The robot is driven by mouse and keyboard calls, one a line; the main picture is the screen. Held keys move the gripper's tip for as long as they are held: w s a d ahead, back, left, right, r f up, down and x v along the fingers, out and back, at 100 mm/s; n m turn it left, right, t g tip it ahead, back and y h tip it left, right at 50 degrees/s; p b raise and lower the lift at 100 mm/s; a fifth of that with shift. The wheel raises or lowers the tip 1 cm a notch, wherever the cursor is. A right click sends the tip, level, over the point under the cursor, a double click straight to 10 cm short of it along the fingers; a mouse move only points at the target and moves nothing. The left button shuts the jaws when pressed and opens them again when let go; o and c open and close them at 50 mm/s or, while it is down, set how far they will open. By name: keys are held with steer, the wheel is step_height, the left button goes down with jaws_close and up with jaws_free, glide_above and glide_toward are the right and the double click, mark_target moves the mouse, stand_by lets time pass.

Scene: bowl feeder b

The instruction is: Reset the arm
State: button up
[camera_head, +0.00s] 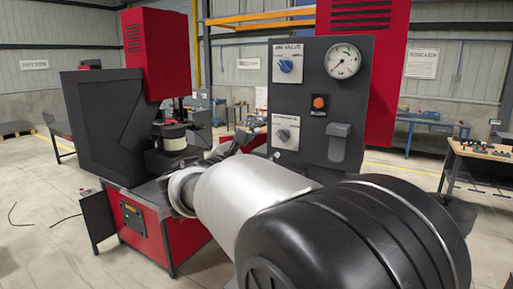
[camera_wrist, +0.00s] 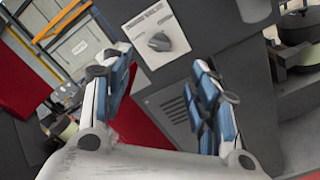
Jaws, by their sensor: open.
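My gripper (camera_wrist: 160,95) is open in the wrist view, with its two blue-padded fingers apart and nothing between them. Past the fingers is the dark control panel (camera_wrist: 225,60) with a grey rotary knob (camera_wrist: 159,41) on a white plate. In the head view my arm reaches forward from the lower right toward the machine, and its grey casing hides part of the panel's foot. The gripper's end is small and mostly hidden behind the arm there. The control panel (camera_head: 352,95) carries a blue knob (camera_head: 286,66), a grey knob (camera_head: 283,135), an orange button (camera_head: 319,102) and a round gauge (camera_head: 342,60).
A red and black machine (camera_head: 105,110) stands at the left, with a pale green cylinder (camera_head: 173,137) in its opening. A red base cabinet (camera_head: 140,228) stands below. A workbench (camera_head: 485,152) is at the far right. Floor at the lower left is mostly clear, with thin dark cables.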

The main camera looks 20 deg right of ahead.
steer(key=s+d+f+m+g+y+b, duration=0.3)
steer(key=s+f+m+g+y+b, duration=0.45)
steer(key=s+f, duration=1.4)
steer(key=s+a+f+m+t+y+b, duration=0.1)
steer(key=s+a+f+m+y+b, duration=0.5)
steer(key=s+a+f+m, duration=0.3)
steer(key=s+a+f+b, duration=0.1)
steer(key=s+a+f, duration=0.3)
steer(key=s+f, duration=0.2)
steer(key=shift+f+y+b, duration=0.35)
steer(key=shift+f+b, duration=0.05)
steer(key=shift+f, duration=0.3)
steer(key=shift+a, duration=0.1)
